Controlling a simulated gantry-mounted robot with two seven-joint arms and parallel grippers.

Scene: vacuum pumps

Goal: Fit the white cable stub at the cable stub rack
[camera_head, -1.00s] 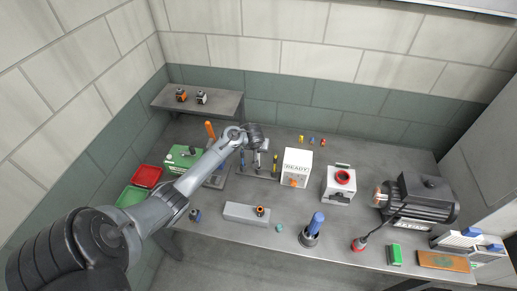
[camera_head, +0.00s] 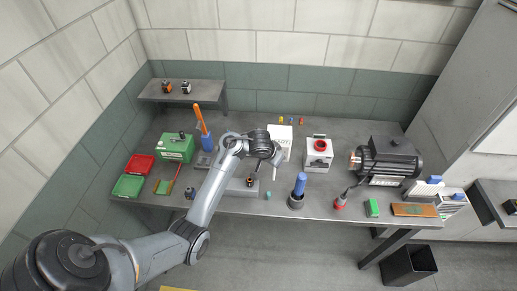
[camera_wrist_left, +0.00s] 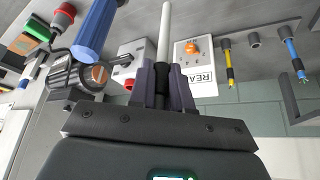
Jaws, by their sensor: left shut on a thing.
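My left gripper (camera_wrist_left: 164,85) is shut on the black lower end of the white cable stub (camera_wrist_left: 165,40), whose thin white rod sticks out beyond the fingers. In the head view the gripper (camera_head: 276,162) hangs over the bench in front of the white READY box, and the stub (camera_head: 274,173) shows only as a small pale strip. In the left wrist view a yellow stub (camera_wrist_left: 229,62) and a blue stub (camera_wrist_left: 292,55) are at the right, apart from the gripper, with a grey fitting (camera_wrist_left: 254,38) between them.
The READY box (camera_head: 282,134) and a box with a red ring (camera_head: 318,153) stand behind the gripper. A blue-handled tool (camera_head: 298,189) stands upright to the right. A black motor (camera_head: 388,158) is farther right. Red (camera_head: 140,163) and green (camera_head: 128,186) trays lie left.

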